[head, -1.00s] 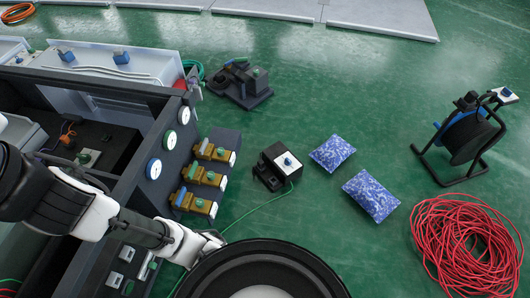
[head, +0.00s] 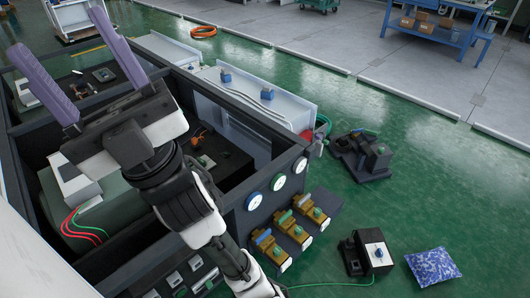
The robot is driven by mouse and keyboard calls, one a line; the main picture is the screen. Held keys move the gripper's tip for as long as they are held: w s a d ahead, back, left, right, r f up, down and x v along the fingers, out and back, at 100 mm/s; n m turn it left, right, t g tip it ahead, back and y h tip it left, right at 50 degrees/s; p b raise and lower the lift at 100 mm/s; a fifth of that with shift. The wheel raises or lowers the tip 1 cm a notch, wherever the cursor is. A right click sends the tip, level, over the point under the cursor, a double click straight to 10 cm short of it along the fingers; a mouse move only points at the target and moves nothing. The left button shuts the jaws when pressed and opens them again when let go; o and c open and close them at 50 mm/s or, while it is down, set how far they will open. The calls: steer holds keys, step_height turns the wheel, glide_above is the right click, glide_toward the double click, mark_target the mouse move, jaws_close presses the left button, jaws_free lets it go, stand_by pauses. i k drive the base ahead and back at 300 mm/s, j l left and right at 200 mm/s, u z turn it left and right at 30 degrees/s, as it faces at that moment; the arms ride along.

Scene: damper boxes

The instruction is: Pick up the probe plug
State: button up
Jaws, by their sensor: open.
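I cannot tell for sure which thing is the probe plug. A small orange piece with a thin lead (head: 199,133) lies in a dark compartment of the big open box (head: 262,178), near a small block with a green top (head: 207,161); it may be the plug, but it is too small to tell. My gripper (head: 55,31) has two purple fingers spread wide with nothing between them. It is raised over the left part of the box, fingers toward the upper left, apart from the orange piece. My gripper and wrist hide part of the box's inside.
Red and green wires (head: 82,232) run from a white-topped unit in the box's left part. Round gauges (head: 279,182) and brass valves (head: 298,232) line its right side. A black device (head: 367,253) and blue bag (head: 432,267) lie on the green floor, which is clear farther right.

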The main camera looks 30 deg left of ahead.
mark_target(350, 242)
steer(key=k+j+u, duration=0.3)
steer(key=k+u, duration=0.2)
steer(key=k+j+u, duration=0.5)
steer(key=i+l+z, duration=0.8)
steer(key=i+z, duration=0.2)
steer(key=i+l+z, duration=0.1)
steer(key=i, duration=0.45)
steer(key=i+l, duration=0.25)
steer(key=i, duration=0.65)
steer(key=j+z, duration=0.05)
